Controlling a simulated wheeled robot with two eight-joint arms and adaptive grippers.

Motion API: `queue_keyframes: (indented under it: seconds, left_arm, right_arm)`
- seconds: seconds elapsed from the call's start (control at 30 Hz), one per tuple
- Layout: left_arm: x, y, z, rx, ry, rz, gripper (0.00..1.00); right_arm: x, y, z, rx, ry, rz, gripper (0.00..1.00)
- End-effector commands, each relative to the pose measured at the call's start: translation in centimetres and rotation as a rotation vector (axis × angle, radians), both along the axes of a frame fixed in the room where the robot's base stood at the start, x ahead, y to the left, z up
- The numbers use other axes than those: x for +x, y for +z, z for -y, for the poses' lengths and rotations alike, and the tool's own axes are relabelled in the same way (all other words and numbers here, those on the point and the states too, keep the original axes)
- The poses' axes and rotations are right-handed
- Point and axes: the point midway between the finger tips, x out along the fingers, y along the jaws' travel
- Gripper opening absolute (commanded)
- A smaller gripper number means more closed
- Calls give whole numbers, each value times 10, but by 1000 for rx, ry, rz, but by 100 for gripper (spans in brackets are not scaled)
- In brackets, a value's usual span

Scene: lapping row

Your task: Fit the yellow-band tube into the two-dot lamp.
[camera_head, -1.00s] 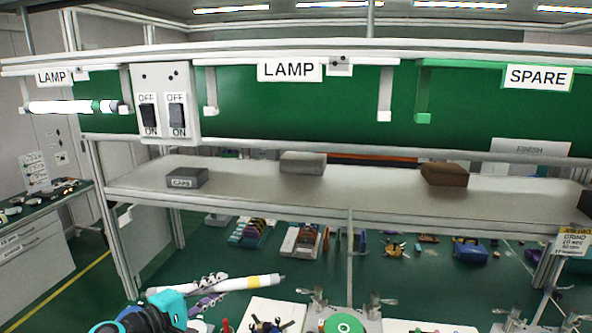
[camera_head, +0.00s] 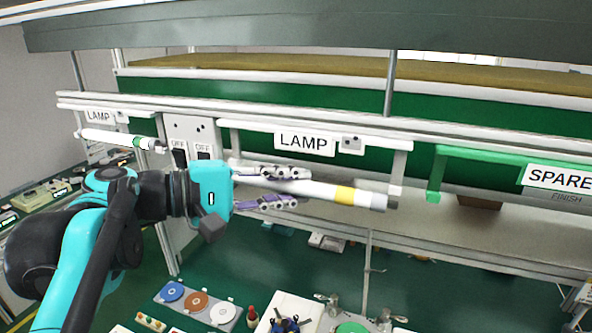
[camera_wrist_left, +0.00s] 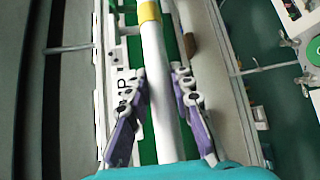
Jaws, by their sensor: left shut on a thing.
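The yellow-band tube (camera_head: 318,189) is white with a yellow band near its grey right end. My left gripper (camera_head: 296,187) is shut on it and holds it nearly level in front of the middle lamp (camera_head: 285,135). That lamp has a LAMP label and a small dotted plate (camera_head: 351,145); its dots are too small to count surely. The tube's right end appears beside the lamp's right holder (camera_head: 397,185); I cannot tell whether they touch. The left holder is mostly hidden by my gripper. In the left wrist view the tube (camera_wrist_left: 158,90) runs between the fingers (camera_wrist_left: 160,85). My right gripper is not in view.
A switch box (camera_head: 190,130) stands left of the middle lamp. The left lamp holds a tube (camera_head: 108,137) with a green band. A green SPARE holder (camera_head: 437,175) is at the right. A shelf (camera_head: 440,235) runs below, with a dark box on it.

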Motion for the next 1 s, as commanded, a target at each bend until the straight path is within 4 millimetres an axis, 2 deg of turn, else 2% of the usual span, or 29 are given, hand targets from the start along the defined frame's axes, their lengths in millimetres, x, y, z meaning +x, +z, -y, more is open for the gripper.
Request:
queue_keyframes:
  seconds: [0.4,1.0]
  left_arm:
    - [0,0,0,-1,1,1,0]
    - [34,-3,10,-1,1,1,0]
  right_arm:
    - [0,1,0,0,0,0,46]
    - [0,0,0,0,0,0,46]
